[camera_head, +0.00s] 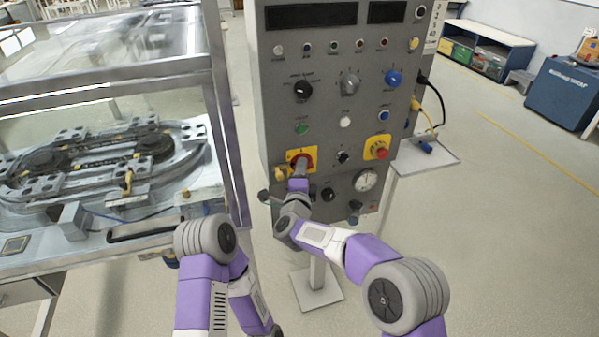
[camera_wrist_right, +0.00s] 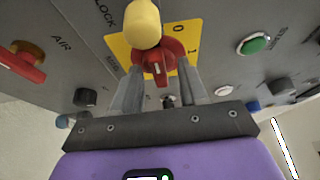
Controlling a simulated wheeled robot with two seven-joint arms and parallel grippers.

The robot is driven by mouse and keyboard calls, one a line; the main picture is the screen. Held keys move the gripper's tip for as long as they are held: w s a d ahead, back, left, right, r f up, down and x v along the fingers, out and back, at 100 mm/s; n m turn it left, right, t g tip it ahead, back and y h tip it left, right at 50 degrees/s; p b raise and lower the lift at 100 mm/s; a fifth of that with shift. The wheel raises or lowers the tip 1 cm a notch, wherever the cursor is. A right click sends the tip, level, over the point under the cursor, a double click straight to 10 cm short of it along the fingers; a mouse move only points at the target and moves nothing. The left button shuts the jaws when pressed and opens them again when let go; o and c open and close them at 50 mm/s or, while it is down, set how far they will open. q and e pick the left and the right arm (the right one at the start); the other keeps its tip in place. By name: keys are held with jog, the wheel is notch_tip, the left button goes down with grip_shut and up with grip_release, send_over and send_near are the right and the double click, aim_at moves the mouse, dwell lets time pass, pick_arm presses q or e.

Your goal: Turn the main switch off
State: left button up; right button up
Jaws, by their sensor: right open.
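The main switch (camera_head: 301,159) is a red rotary handle on a yellow plate, low on the left of the grey control panel. In the right wrist view the red handle (camera_wrist_right: 158,62) sits on the yellow plate marked 0 and 1; I cannot tell which mark it points to. My right gripper (camera_head: 299,174) is at the switch. In its wrist view the right gripper (camera_wrist_right: 160,88) is open, with a finger on either side of the handle; contact is unclear. A rounded yellow piece (camera_wrist_right: 143,22) sits beside the handle. My left gripper is out of view.
A red stop button (camera_head: 378,147) on yellow sits to the right on the panel. A green button (camera_head: 302,128) is above the switch. A red air lever (camera_wrist_right: 22,62) shows in the wrist view. A glass-covered ring track table (camera_head: 100,265) stands left.

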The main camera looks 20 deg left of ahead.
jog(key=shift+s+a, duration=0.1)
jog(key=shift+a, duration=0.05)
jog(key=shift+f, duration=0.1)
jog(key=s+d, duration=0.1)
jog(key=s, duration=0.6)
jog(key=shift+s+d+p, duration=0.2)
jog(key=shift+d+p, duration=0.05)
jog(key=shift+p, duration=0.1)
